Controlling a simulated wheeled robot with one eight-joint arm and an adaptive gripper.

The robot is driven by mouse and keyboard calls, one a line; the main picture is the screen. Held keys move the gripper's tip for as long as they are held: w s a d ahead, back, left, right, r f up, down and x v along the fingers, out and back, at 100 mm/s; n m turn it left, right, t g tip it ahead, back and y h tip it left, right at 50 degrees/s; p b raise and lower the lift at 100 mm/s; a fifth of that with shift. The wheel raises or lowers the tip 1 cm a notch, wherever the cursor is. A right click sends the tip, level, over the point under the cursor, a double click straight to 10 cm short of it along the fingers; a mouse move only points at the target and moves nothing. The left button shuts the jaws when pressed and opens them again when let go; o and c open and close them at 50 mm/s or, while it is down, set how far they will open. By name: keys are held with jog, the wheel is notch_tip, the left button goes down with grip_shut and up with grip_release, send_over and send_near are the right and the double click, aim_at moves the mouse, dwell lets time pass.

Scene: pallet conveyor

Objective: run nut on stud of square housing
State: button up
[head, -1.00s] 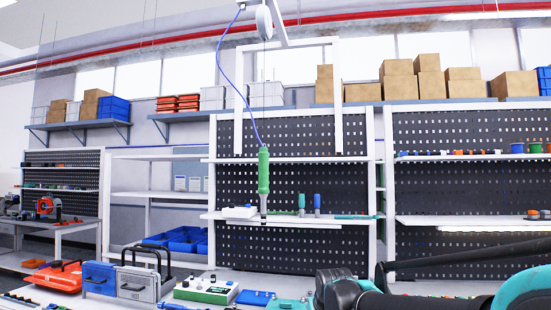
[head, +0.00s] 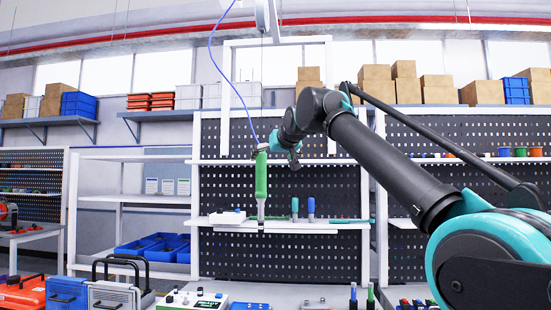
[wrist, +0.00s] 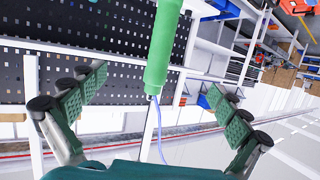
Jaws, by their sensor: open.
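A green handheld power driver (head: 261,178) hangs upright from a blue coiled cable in front of the perforated panel. It also shows in the wrist view (wrist: 163,45), with its cable end pointing down the picture between my fingers. My gripper (head: 287,148) is open and empty, just right of the driver's top end in the head view. In the wrist view my gripper (wrist: 157,105) has its two green-padded fingers spread wide, one on each side of the driver, with no visible contact. I cannot make out the square housing, its stud or the nut.
A narrow shelf (head: 330,226) behind the driver holds a white box (head: 226,217) and small blue and green tools. A green-and-white control box (head: 192,302) and grey and blue cases (head: 110,295) stand along the front. White frame posts flank the panel.

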aim_at(263, 166)
jog(key=shift+r+x, duration=0.15)
jog(key=shift+x, duration=3.05)
jog(key=shift+r+x, duration=0.15)
jog(key=shift+x, duration=3.05)
jog(key=shift+a, duration=0.1)
grip_shut()
jog(key=shift+r, duration=0.2)
